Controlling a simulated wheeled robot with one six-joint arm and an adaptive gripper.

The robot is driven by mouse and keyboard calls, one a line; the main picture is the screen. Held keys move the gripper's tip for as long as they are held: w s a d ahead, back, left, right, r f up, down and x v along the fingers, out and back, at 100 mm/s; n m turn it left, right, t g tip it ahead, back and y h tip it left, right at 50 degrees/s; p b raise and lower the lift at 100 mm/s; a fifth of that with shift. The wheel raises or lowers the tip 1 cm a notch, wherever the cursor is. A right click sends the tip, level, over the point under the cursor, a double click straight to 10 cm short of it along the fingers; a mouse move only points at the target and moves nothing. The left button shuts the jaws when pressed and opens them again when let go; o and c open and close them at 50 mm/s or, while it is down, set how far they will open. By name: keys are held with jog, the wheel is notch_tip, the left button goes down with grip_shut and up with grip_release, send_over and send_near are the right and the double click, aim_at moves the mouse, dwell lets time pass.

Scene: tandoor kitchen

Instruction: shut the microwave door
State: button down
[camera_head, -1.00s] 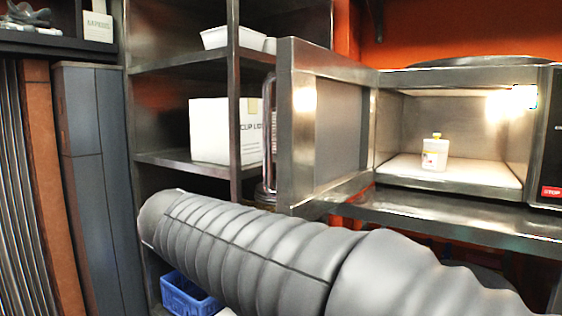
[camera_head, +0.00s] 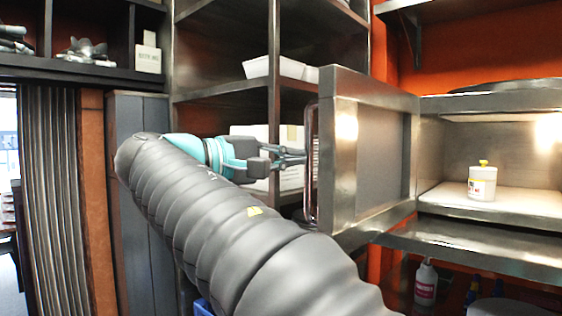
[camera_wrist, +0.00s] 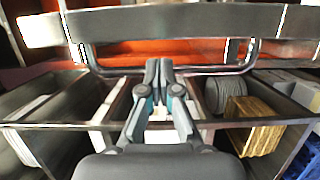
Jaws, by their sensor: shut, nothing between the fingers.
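The microwave (camera_head: 500,150) is at the right in the head view. Its door (camera_head: 372,150) stands wide open, swung out to the left, and its inner face shows. The bar handle (camera_head: 311,165) is on the door's outer side. A small white container with a yellow top (camera_head: 482,182) stands inside the microwave. My gripper (camera_head: 303,157) is at the outer side of the door, close to the handle. In the wrist view the fingers (camera_wrist: 158,68) are together and empty, in front of the handle bar (camera_wrist: 205,71). I cannot tell whether they touch it.
Metal shelves (camera_head: 225,99) with white boxes (camera_head: 290,175) stand behind my gripper and the door. A steel shelf (camera_head: 470,240) runs below the microwave. A white bottle (camera_head: 426,283) stands under it.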

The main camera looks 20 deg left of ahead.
jog(key=x, duration=0.5)
jog(key=shift+w+d, duration=0.15)
jog(key=shift+w, duration=0.15)
